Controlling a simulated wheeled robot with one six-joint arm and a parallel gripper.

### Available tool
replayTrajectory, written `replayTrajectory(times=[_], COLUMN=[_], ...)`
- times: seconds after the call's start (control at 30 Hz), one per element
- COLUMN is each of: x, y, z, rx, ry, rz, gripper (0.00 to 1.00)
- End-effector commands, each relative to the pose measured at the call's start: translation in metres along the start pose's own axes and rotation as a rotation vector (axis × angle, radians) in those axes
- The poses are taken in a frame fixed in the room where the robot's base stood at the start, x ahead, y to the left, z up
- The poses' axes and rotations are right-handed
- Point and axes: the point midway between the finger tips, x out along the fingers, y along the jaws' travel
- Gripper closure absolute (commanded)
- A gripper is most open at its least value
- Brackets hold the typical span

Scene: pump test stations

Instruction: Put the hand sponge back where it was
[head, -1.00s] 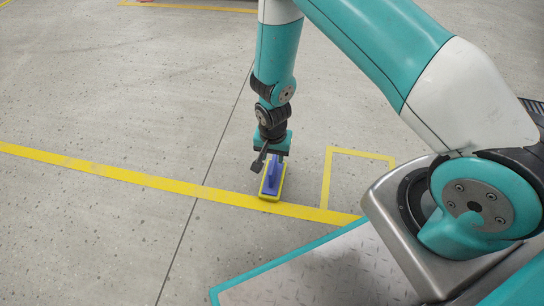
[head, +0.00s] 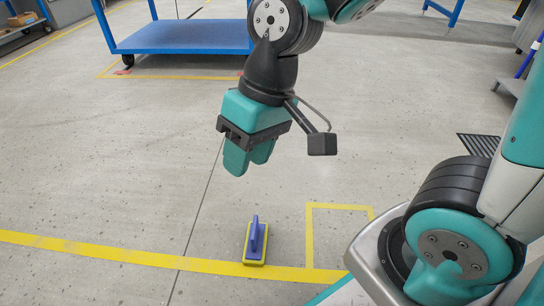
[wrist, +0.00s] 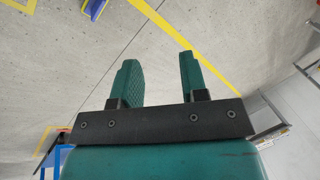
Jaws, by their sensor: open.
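The hand sponge (head: 254,258) has a blue handle on top and a yellow base. It sits upright on the floor, at the yellow floor line. It also shows at the top edge of the wrist view (wrist: 95,7), partly cut off. My gripper (head: 250,168) is open and empty, raised in the air well above the sponge and apart from it. In the wrist view its two green fingers (wrist: 156,68) stand apart with bare floor between them.
A yellow line (head: 130,256) runs across the floor, with a small yellow marked outline (head: 340,207) right of the sponge. A blue cart (head: 180,38) stands at the back. A dark floor grate (head: 478,146) lies at the right. The floor around the sponge is clear.

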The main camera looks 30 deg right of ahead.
Motion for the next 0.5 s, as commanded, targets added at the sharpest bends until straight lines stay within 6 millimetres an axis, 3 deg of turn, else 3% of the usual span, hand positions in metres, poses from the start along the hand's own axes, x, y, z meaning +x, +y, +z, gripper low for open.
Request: replayTrajectory(times=[0.1, 0.2, 0.5], x=[-0.023, -0.032, -0.035], y=[-0.016, -0.024, -0.028], z=[0.031, 0.047, 0.054], rx=[-0.149, -0.228, -0.266], ry=[0.014, 0.016, 0.013], rz=[-0.016, -0.023, -0.025], gripper=[0.6, 0.6, 0.6])
